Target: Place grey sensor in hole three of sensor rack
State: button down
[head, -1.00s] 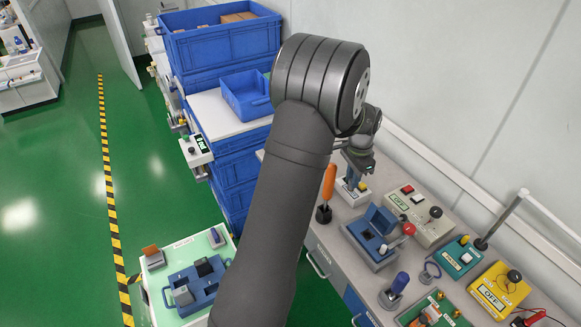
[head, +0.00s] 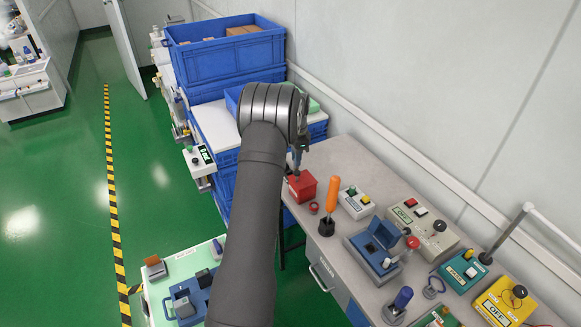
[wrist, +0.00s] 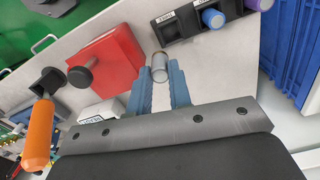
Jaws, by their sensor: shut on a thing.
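My gripper (wrist: 160,90) is shut on the grey sensor (wrist: 160,68), a small metallic cylinder between its blue-grey fingertips in the wrist view. The sensor rack (wrist: 178,39) is a dark block at the top of the wrist view, just beyond the sensor. Its left end shows an open, empty hole. A blue cylinder (wrist: 213,19) and a purple cylinder (wrist: 258,4) stand in holes further right. The sensor appears apart from the rack. In the head view my gripper (head: 297,158) is small beyond my arm, and the sensor and rack cannot be made out.
A red box (wrist: 104,62) sits left of the gripper; it also shows in the head view (head: 302,187). An orange handle (head: 333,194) stands nearby. Stacked blue crates (head: 225,48) are behind the bench. Several testers crowd the bench's right side.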

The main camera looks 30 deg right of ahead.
jog(key=shift+w+a+f, duration=0.3)
jog(key=shift+w+f, duration=0.1)
jog(key=shift+w, duration=0.2)
jog(key=shift+w+a+f, duration=0.25)
jog(key=shift+w+f, duration=0.15)
jog(key=shift+w, duration=0.2)
jog(key=shift+f, duration=1.95)
jog(key=shift+f, duration=0.15)
jog(key=c, duration=1.3)
grip_release()
notch_tip(320, 180, up, 12)
jog(key=shift+r, duration=0.15)
